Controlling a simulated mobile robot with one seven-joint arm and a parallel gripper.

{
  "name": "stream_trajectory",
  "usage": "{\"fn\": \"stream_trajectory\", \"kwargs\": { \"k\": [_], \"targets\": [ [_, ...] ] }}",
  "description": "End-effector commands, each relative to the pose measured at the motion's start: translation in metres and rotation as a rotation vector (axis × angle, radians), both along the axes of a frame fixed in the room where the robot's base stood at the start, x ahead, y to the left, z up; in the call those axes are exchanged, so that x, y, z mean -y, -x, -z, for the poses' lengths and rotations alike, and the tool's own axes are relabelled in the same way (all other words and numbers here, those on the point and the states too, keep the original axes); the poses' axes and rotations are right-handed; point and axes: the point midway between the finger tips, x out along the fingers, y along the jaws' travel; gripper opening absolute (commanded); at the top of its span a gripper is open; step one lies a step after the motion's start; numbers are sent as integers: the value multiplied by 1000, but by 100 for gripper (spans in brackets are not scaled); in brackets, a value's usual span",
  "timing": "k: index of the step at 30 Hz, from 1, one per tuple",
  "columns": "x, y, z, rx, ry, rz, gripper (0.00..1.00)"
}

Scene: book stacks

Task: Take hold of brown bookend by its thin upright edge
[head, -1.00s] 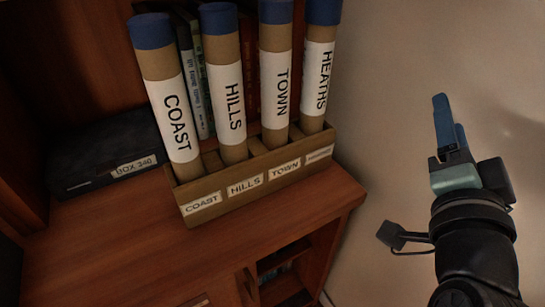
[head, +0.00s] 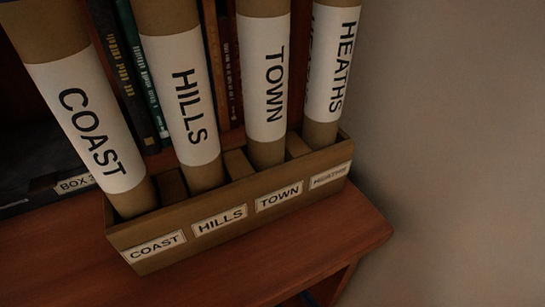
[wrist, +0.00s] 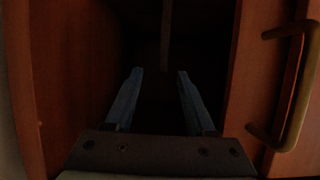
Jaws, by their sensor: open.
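My gripper (wrist: 160,73) shows in the wrist view, with its two blue fingers apart and nothing between them. It points into a dark compartment. A thin upright strip (wrist: 166,36), dull brown-grey, stands beyond the fingertips, roughly in line with the gap between them. It looks like the edge of the brown bookend, but the dark hides its shape and base. The strip and the fingers appear apart. The head view shows neither my gripper nor a bookend I can make out.
In the wrist view, a wooden panel (wrist: 60,80) stands left and a door with a brass handle (wrist: 287,90) right. In the head view, a rack (head: 180,246) holds tubes labelled COAST, HILLS, TOWN and HEATHS on the wooden top (head: 60,265), with books behind.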

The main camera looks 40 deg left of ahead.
Motion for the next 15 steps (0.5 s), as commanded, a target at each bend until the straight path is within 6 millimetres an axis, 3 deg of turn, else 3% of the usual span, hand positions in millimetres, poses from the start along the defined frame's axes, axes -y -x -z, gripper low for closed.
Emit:
{"fn": "stream_trajectory", "kwargs": {
  "k": [3,15],
  "targets": [
    [-11,3,5,15,5,-30,55],
    [-65,-22,30,14,6,-25,55]
  ]
}}
